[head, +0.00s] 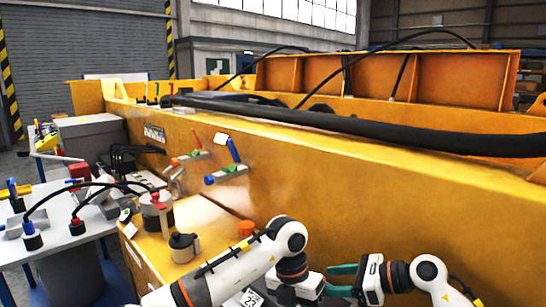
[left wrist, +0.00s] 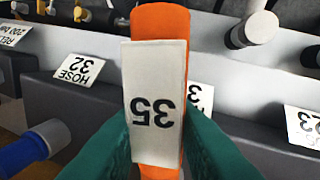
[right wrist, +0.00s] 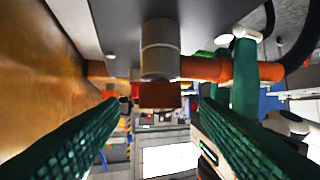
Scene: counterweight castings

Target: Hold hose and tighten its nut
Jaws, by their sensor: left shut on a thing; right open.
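An orange hose end with a white tag marked 35 (left wrist: 155,100) stands between the teal fingers of my left gripper (left wrist: 158,150), which is shut on it. In the right wrist view the orange hose (right wrist: 205,69) runs sideways, with my left gripper's teal fingers around it at the right. A pale grey round fitting, seemingly the nut (right wrist: 160,48), sits at the hose's left end. My right gripper (right wrist: 155,95) is open, its fingers spread on either side below the fitting, apparently not touching it. In the head view the right gripper (head: 335,281) points left; the hose is hidden there.
Tags such as HOSE 32 (left wrist: 78,77) and a blue fitting (left wrist: 45,143) lie close around the held hose. A large yellow casting (head: 350,190) rises close behind my arms. A table (head: 75,235) with tools and black cables stands at the left.

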